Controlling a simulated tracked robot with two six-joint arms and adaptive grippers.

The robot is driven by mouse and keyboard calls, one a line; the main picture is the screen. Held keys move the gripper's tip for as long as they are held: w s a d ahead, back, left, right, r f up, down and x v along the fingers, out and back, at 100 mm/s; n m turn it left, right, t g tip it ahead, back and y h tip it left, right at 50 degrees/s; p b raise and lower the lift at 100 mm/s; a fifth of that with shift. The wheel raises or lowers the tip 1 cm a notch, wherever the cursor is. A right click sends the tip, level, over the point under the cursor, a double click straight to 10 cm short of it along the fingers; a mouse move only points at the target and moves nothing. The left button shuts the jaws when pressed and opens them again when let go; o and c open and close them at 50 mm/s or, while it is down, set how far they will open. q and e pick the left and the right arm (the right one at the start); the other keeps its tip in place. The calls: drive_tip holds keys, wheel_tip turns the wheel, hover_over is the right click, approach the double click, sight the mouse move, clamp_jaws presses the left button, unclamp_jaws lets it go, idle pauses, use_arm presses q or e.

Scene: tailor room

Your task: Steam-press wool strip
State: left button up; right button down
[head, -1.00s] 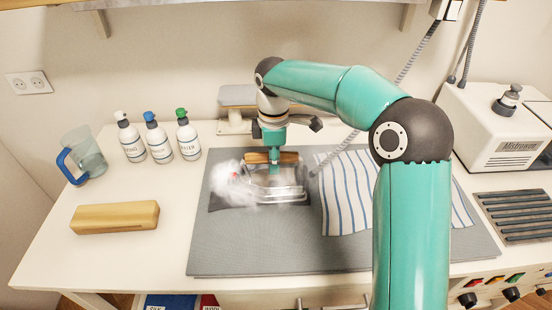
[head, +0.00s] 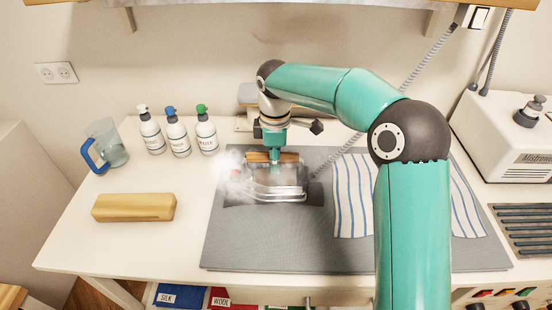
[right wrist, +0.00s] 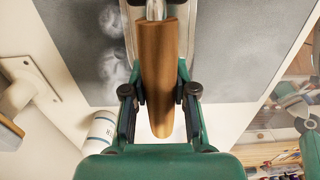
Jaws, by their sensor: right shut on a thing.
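My right gripper (head: 272,150) is shut on the wooden handle of the steam iron (head: 280,188); the handle (right wrist: 158,75) also shows between its fingers in the right wrist view. The iron is over a dark wool strip (head: 316,193) on the grey mat (head: 300,250). The strip sticks out on both sides of the iron; its middle is hidden. White steam covers the left part of the iron. I cannot tell whether the soleplate touches the strip. My left gripper is not in view.
A striped cloth (head: 355,205) lies on the mat right of the iron. A wooden block (head: 134,207), a clear jug (head: 106,146) and several spray bottles (head: 178,138) stand at the left. The steam generator (head: 505,135) is at the right.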

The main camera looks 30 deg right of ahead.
sight(250, 158)
drive_tip(key=shift+a+r, duration=0.1)
idle(0.4)
drive_tip(key=shift+w+a+p, duration=0.5)
drive_tip(key=shift+a+p, duration=0.05)
drive_tip(key=shift+a, duration=0.25)
drive_tip(key=shift+w+a+p, duration=0.55)
drive_tip(key=shift+a, duration=0.25)
drive_tip(key=shift+w+a+p, duration=0.5)
drive_tip(key=shift+a+p, duration=0.05)
drive_tip(key=shift+a, duration=0.25)
drive_tip(key=shift+s+a+b, duration=0.3)
drive_tip(key=shift+s+b, duration=0.15)
drive_tip(key=shift+s, duration=0.05)
drive_tip(key=shift+s+a+b, duration=0.3)
drive_tip(key=shift+s, duration=0.2)
drive_tip(key=shift+s+a+b, duration=0.25)
drive_tip(key=shift+s, duration=0.2)
drive_tip(key=shift+r, duration=0.1)
wheel_tip(250, 158, up, 7)
drive_tip(key=p, duration=0.6)
